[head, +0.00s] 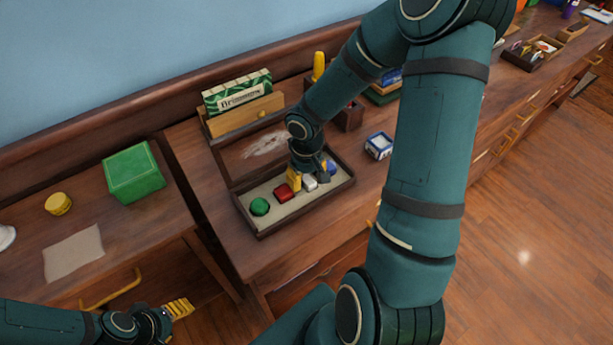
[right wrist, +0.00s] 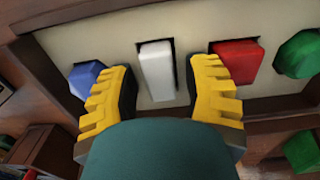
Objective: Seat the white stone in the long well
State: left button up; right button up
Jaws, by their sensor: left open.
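The white stone (right wrist: 157,72) is a long block at a long dark well in the pale tray insert (right wrist: 120,28); a dark well edge shows around it. My right gripper (right wrist: 161,66) is open, its yellow fingers on either side of the white stone, with gaps between. In the head view the white stone (head: 310,184) is partly hidden by this gripper (head: 307,177). The blue stone (right wrist: 87,78), red stone (right wrist: 238,60) and green stone (right wrist: 300,55) are in the same row. My left gripper (head: 178,309) is open and empty at lower left, away from the tray.
The tray's dark wooden rim (head: 262,232) surrounds the insert, with a raised lid (head: 258,150) behind. A green box (head: 133,172), yellow round tin (head: 58,203) and cloth (head: 73,252) are on the left cabinet. A small blue-and-white box (head: 379,146) stands right of the tray.

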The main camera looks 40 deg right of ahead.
aim_at(307, 178)
jog(key=shift+r, duration=0.15)
notch_tip(307, 178, up, 12)
jog(key=p, duration=0.4)
jog(key=shift+s, duration=0.1)
dwell(0.6)
